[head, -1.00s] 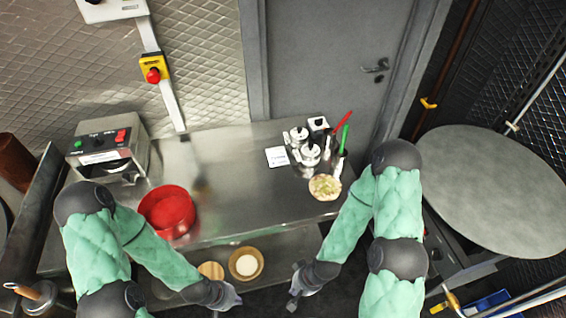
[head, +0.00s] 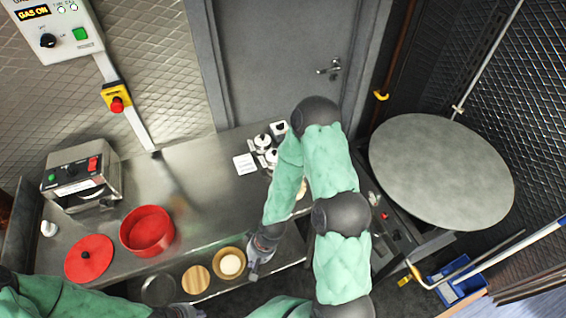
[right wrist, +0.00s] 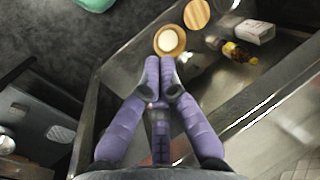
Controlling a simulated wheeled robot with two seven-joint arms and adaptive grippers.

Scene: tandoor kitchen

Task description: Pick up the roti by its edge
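I cannot make out a roti for certain in either view. A round wooden bowl (head: 232,263) with a pale white round content sits on the lower shelf in the head view; it also shows in the right wrist view (right wrist: 169,41). My right gripper (head: 257,268) is at the counter's front edge, just right of this bowl in the picture. In the right wrist view its two purple fingers (right wrist: 160,64) are together with nothing seen between them. My left gripper (head: 187,313) is at the bottom edge of the head view, mostly cut off.
A round wooden board (head: 196,279) lies beside the bowl. A large grey disc (head: 442,172) stands at right. A door (head: 285,65) is behind.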

